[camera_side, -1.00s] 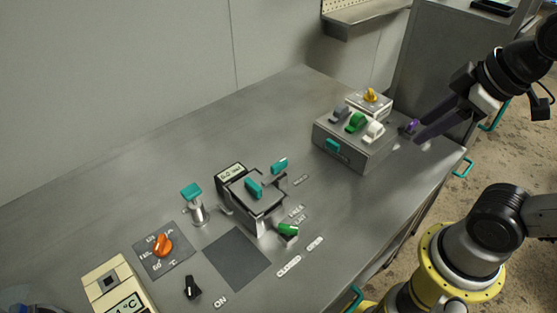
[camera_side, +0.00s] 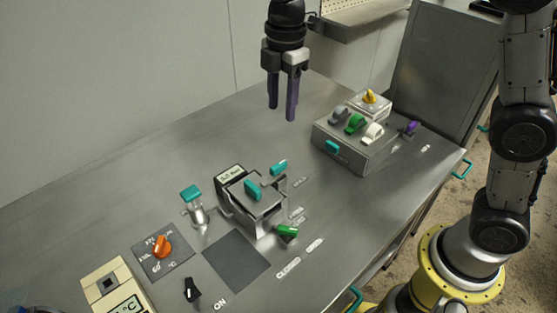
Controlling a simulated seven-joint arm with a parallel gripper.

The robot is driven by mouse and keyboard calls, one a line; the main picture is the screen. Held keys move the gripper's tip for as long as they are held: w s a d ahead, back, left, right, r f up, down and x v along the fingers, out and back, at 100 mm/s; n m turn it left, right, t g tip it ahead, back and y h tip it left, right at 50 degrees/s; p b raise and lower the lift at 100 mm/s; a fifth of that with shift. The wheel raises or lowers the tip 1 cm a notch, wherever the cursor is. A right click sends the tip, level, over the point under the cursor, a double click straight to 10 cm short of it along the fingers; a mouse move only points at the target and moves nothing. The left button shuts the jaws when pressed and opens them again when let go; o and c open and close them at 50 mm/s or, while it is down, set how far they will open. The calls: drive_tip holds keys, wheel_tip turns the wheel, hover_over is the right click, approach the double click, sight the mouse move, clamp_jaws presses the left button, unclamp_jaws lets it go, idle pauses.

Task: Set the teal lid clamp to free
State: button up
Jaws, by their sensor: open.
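A small autoclave (camera_side: 240,207) stands at the middle of the steel bench. A teal lever (camera_side: 279,168) sticks out at its back right, beside a small label that seems to read HELD (camera_side: 300,182); it looks like the lid clamp. Another small label (camera_side: 297,212), hard to read, lies nearer the front. A teal handle (camera_side: 253,189) sits on the lid, and a teal-topped post (camera_side: 191,194) stands to the left. My gripper (camera_side: 281,112) points down, open and empty, in the air above and behind the autoclave, apart from the lever.
A grey box (camera_side: 349,159) with green, white, grey and teal controls stands at right, with a purple knob (camera_side: 411,128) beside it. A green lever (camera_side: 287,231) is at the autoclave's front right. An orange dial (camera_side: 162,246) and black knob (camera_side: 191,290) lie front left. The back-left bench is clear.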

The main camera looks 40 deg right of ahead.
sight(279, 164)
drive_tip(key=f, duration=1)
drive_tip(key=a+f, duration=0.1)
drive_tip(key=f, duration=0.4)
drive_tip(key=shift+f, duration=0.35)
clamp_jaws()
